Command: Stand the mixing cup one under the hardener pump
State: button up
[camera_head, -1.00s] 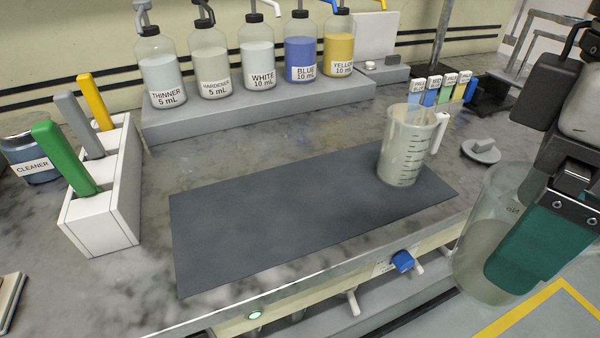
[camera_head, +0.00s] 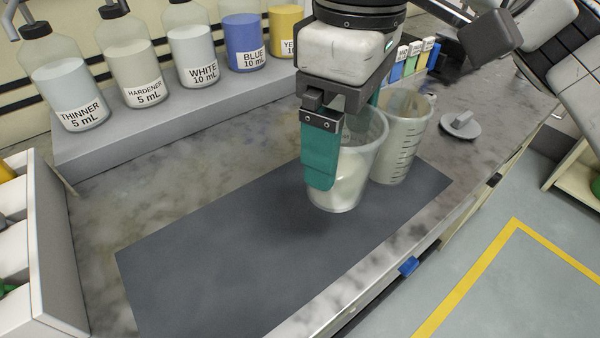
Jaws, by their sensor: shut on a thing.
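The mixing cup (camera_head: 348,182) is a clear tapered cup with pale contents in its lower part. My gripper (camera_head: 335,150) is shut on it, one teal finger in front of its left side and the other mostly hidden behind. The cup is upright over the right part of the dark mat (camera_head: 220,250); I cannot tell for certain whether it touches the mat. The hardener bottle (camera_head: 135,65), labelled HARDENER 5 mL, stands on the grey shelf at the back left. Its dark pump top (camera_head: 113,8) is partly cut off by the picture's upper edge.
A graduated jug (camera_head: 402,140) stands just right of the cup. Thinner (camera_head: 68,80), white (camera_head: 195,45), blue (camera_head: 243,38) and yellow (camera_head: 287,25) bottles share the shelf (camera_head: 200,115). A white rack (camera_head: 45,250) stands at left. The mat's left part is clear.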

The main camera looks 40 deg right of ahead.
jog(key=w+f, duration=0.1)
jog(key=f, duration=0.1)
jog(key=w+a+f, duration=0.1)
jog(key=w+f, duration=0.1)
jog(key=shift+w+f, duration=0.25)
jog(key=f, duration=0.1)
jog(key=w+f+b, duration=0.1)
jog(key=f, duration=0.1)
jog(key=shift+w+a+f, duration=0.15)
jog(key=shift+f, duration=0.6)
jog(key=shift+f+b, duration=0.25)
jog(key=shift+b, duration=0.05)
jog(key=o, duration=0.8)
jog(key=shift+r, duration=0.1)
jog(key=shift+o, duration=0.2)
jog(key=shift+r, duration=0.1)
